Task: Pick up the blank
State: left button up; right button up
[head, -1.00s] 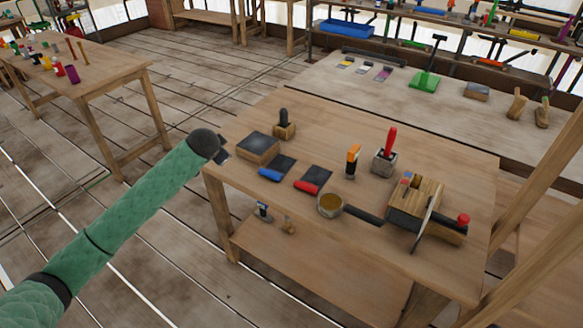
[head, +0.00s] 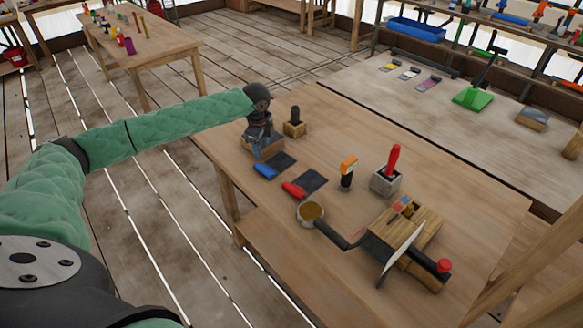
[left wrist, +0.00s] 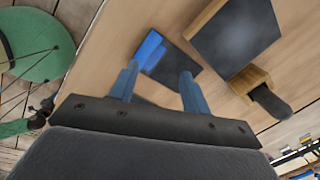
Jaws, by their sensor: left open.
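No thing here is plainly marked as the blank, and I cannot tell which one it is. A wooden block with a dark top (left wrist: 235,38) lies on the bench; in the head view my left gripper (head: 259,147) hangs in front of it and hides most of it. A small wooden block holding an upright black rounded peg (head: 294,122) stands just right of the gripper. It also shows in the left wrist view (left wrist: 255,82). My left gripper is open and empty, with its blue fingers (left wrist: 159,70) apart and pointing toward a blue-handled dark-bladed tool (left wrist: 150,50). My right gripper is not seen.
The workbench (head: 330,135) also carries a red-handled flat tool (head: 294,189), an orange-topped tool (head: 347,172), a red-handled tool in a grey block (head: 386,178), a pan with a dark handle (head: 311,213) and a wooden rack (head: 415,225). A grey bench (head: 400,100) stands behind.

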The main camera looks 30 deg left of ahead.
aim_at(265, 169)
pick_arm(q)
jog(key=shift+s+d+m+g, duration=0.3)
jog(key=shift+d+m, duration=0.3)
jog(key=shift+s+d+m+h, duration=0.25)
jog(key=shift+s+m+h, duration=0.05)
jog(key=shift+m, duration=0.2)
jog(key=shift+s+a+m+g, duration=0.2)
jog(key=shift+s+m+g, duration=0.15)
jog(key=shift+m, duration=0.85)
jog(key=shift+f, duration=0.2)
jog(key=shift+w+d+f+p, duration=0.1)
jog(key=shift+d+f+p, duration=0.1)
jog(key=shift+f+p, duration=0.35)
jog(key=shift+a+f, duration=0.15)
jog(key=shift+f, duration=0.55)
notch_tip(265, 169, down, 4)
jog(key=shift+r+p, duration=0.15)
jog(key=shift+p, duration=1)
jog(key=shift+f, duration=0.65)
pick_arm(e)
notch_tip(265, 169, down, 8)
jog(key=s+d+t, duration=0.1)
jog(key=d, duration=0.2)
